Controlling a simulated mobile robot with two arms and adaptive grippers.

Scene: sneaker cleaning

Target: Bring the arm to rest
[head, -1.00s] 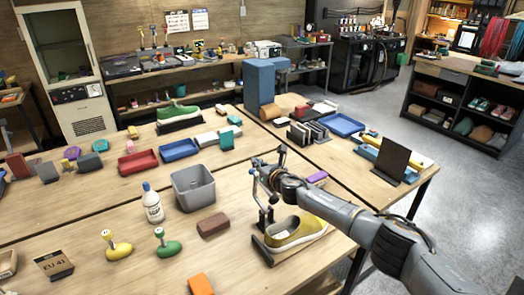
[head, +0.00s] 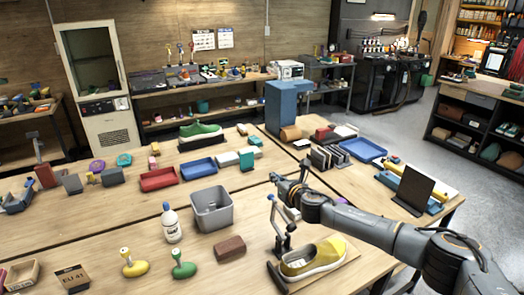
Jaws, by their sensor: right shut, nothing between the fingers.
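My right arm comes in from the lower right. Its gripper (head: 287,184) is shut and empty, held above the table behind the yellow shoe. A grey metal upright (head: 282,235) rises beside the shoe, below the gripper. Whether the gripper touches the upright cannot be told. My left gripper is not in view.
A grey bin (head: 212,209), white bottle (head: 171,224) and brown block (head: 230,248) stand left of the shoe. Dark upright panel (head: 413,189) stands near the forearm. Open floor lies right of the table.

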